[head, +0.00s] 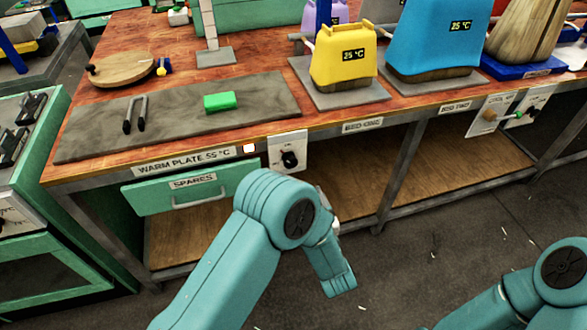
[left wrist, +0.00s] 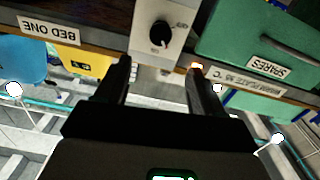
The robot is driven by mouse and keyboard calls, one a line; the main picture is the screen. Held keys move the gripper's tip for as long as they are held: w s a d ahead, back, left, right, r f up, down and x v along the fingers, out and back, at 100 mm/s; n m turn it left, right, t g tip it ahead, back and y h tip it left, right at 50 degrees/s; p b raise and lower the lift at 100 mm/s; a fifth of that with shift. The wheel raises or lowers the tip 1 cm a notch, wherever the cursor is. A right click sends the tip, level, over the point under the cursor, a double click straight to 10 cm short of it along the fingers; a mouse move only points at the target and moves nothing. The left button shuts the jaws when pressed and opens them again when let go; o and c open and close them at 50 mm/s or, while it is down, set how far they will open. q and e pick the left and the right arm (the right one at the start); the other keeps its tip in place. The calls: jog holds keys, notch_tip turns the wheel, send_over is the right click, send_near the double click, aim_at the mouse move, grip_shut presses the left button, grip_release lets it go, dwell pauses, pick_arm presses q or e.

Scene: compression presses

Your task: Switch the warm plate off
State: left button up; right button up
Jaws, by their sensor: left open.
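The warm plate (head: 255,88) is a dark grey slab on the wooden bench, labelled "WARM PLATE 55 °C". Its white switch panel (head: 287,140) is on the bench's front edge, with a black rotary knob (head: 289,159). The knob also shows in the left wrist view (left wrist: 161,34); its marking is too small to read. A small indicator (head: 249,148) left of the panel glows. My left gripper (left wrist: 160,80) is open and empty, fingers pointing toward the panel, with the knob ahead between them and apart from them. In the head view my arm hides the left gripper. My right gripper is out of view.
A green block (head: 220,101) and a black-tipped tool (head: 135,114) lie on the plate. The green SPARES drawer (head: 190,188) is below and left of the panel. Yellow (head: 343,58) and blue (head: 433,40) containers stand right. Another panel (head: 493,114) is further right.

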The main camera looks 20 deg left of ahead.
aim_at(291, 164)
pick_arm(q)
jog(key=x, duration=1.1)
jog(key=shift+w+a, duration=0.25)
jog(key=shift+w, duration=0.05)
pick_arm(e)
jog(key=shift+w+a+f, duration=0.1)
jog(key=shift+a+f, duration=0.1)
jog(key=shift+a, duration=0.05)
pick_arm(q)
jog(key=c, duration=1)
jog(key=shift+f+b, duration=0.1)
jog(key=shift+b, duration=0.2)
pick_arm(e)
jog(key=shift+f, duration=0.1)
